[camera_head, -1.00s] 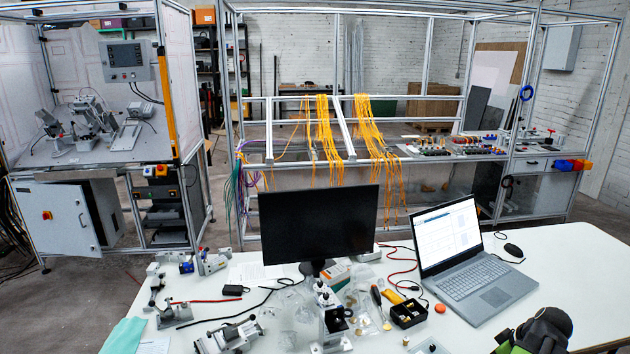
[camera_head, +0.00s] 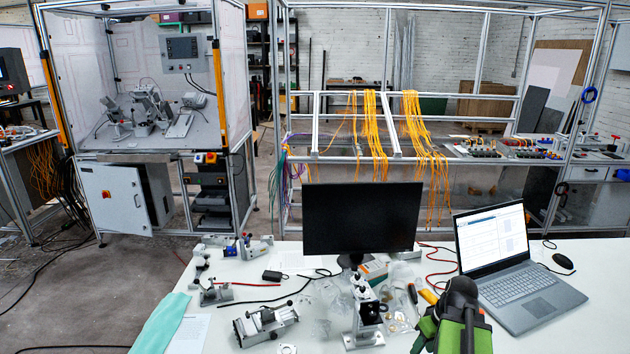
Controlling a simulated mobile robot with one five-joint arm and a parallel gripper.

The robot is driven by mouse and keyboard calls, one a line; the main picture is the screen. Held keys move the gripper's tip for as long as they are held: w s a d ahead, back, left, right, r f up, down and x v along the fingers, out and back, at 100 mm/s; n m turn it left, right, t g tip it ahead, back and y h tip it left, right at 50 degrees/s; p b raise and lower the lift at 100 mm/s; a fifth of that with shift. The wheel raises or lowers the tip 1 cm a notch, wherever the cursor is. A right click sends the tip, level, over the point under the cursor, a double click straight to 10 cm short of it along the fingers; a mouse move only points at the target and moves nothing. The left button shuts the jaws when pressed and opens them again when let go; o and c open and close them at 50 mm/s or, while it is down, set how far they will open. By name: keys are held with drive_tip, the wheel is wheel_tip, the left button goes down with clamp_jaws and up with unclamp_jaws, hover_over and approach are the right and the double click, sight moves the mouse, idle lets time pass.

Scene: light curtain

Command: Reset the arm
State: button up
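My arm's green and black end, with my gripper (camera_head: 460,292), shows at the bottom of the head view, right of centre. It is in front of the white table and covers part of the table top. Its dark tip stands just left of the open laptop (camera_head: 520,283). No separate fingers can be made out, so its opening is unclear. I see nothing held in it. The rest of the arm is cut off by the lower edge.
The white table (camera_head: 590,328) carries a black monitor (camera_head: 360,217), grey metal fixtures (camera_head: 265,322), cables and small loose parts. Behind it are an aluminium frame hung with yellow cables (camera_head: 425,150) and a machine cell (camera_head: 150,110). Grey floor (camera_head: 100,295) lies open at left.

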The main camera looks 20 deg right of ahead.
drive_tip(key=w+a+g, duration=0.1)
drive_tip(key=w+a, duration=0.2)
drive_tip(key=a, duration=1.2)
drive_tip(key=w+a+g+h, duration=0.1)
drive_tip(key=w+a, duration=0.3)
drive_tip(key=a, duration=1.2)
drive_tip(key=shift+w+a+f+m+h, duration=0.25)
drive_tip(key=shift+f+m+h, duration=0.05)
drive_tip(key=shift+s, duration=0.15)
